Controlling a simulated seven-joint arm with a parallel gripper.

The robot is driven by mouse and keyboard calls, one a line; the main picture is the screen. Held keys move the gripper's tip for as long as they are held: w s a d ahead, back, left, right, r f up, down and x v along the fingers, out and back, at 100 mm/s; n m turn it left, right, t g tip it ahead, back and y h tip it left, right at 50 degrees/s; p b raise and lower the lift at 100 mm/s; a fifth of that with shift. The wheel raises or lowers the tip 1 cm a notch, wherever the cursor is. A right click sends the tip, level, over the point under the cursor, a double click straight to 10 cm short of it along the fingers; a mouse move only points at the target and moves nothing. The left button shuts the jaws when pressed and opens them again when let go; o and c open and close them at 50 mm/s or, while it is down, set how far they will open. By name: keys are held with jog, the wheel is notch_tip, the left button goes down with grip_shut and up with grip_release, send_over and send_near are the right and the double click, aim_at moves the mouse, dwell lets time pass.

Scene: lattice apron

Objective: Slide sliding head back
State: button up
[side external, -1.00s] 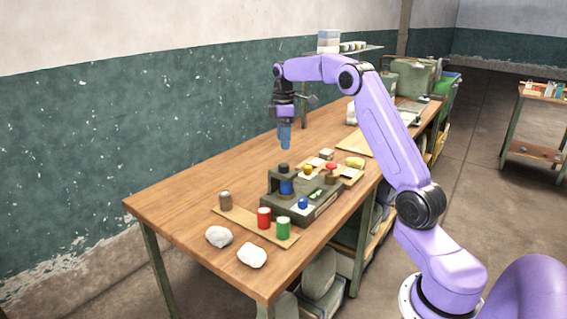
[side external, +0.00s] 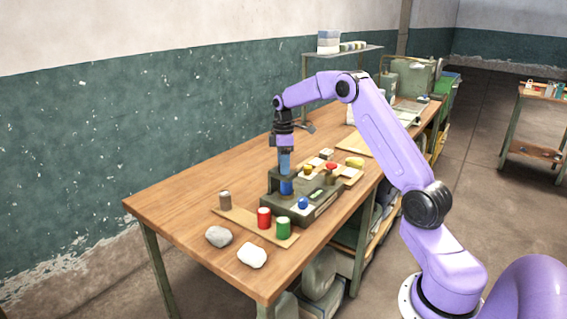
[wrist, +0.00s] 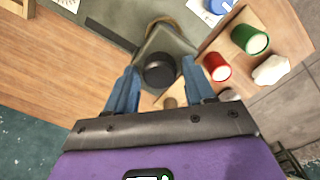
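The sliding head is a grey block (wrist: 178,42) with a round black knob (wrist: 159,70) on top, seen from above in the wrist view. My gripper (side external: 285,170) points straight down over the head. Its blue fingers, also in the wrist view (wrist: 158,66), are spread on both sides of the knob, with a gap on each side. In the side view the fingers cover the knob, so their exact height against it is unclear.
A board (side external: 240,219) by the fixture holds brown, red (side external: 264,218) and green (side external: 283,228) cylinders. Two pale stones (side external: 252,255) lie near the bench corner. A blue piece (side external: 303,202) sits on the fixture. Small yellow and red items lie behind it. The bench's left side is clear.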

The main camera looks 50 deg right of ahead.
grip_shut()
jog(key=d, duration=0.9)
jog(key=shift+d+r, duration=0.1)
jog(key=shift+o, duration=0.9)
grip_release()
jog(key=shift+o, duration=0.9)
notch_tip(320, 180, up, 12)
